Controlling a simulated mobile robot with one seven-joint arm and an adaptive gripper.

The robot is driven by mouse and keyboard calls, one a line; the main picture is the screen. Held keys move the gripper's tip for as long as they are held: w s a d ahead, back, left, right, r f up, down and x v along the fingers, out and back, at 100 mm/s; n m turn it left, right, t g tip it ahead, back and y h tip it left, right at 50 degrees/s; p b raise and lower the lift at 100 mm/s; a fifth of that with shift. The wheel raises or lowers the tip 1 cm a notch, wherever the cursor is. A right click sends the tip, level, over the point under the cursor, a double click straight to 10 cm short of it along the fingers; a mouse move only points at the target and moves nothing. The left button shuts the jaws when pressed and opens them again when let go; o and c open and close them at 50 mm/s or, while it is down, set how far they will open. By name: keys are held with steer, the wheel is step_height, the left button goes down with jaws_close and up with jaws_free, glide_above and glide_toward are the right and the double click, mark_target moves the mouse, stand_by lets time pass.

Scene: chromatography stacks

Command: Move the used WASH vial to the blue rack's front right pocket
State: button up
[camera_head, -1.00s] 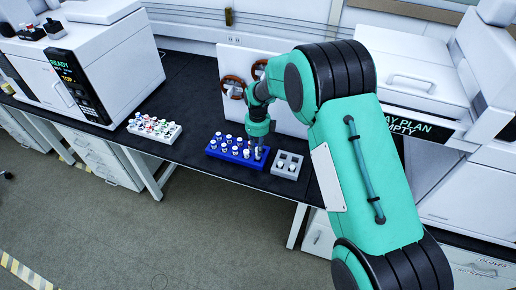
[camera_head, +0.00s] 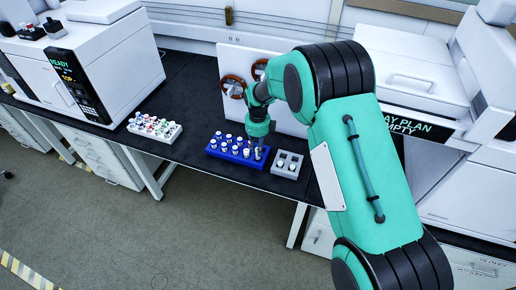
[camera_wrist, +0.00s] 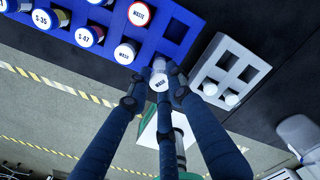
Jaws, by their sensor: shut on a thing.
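The WASH vial (camera_wrist: 160,83), with a white labelled cap, is between the fingers of my gripper (camera_wrist: 158,72) in the wrist view. My gripper is shut on it. The blue rack (camera_head: 228,153) stands on the black bench and holds several white-capped vials. In the head view my gripper (camera_head: 259,154) points down at the rack's front right end. The wrist view shows the held vial at the corner of the blue rack (camera_wrist: 182,32). The fingers hide the vial's lower part, so I cannot tell how deep it sits in a pocket.
A grey rack (camera_head: 290,158) stands just right of the blue rack, with two white-capped vials in its front pockets. A white rack of coloured-cap vials (camera_head: 153,129) is further left. A white panel with red-brown rings (camera_head: 230,60) stands behind. Bare bench lies between the left racks.

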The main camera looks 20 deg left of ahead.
steer(key=shift+f+b, duration=0.35)
steer(key=shift+f, duration=1.1)
stand_by(0.5)
steer(key=o, duration=1.3)
steer(key=shift+r, duration=0.15)
steer(key=shift+r+p, duration=1.7)
steer(key=shift+r, duration=1.65)
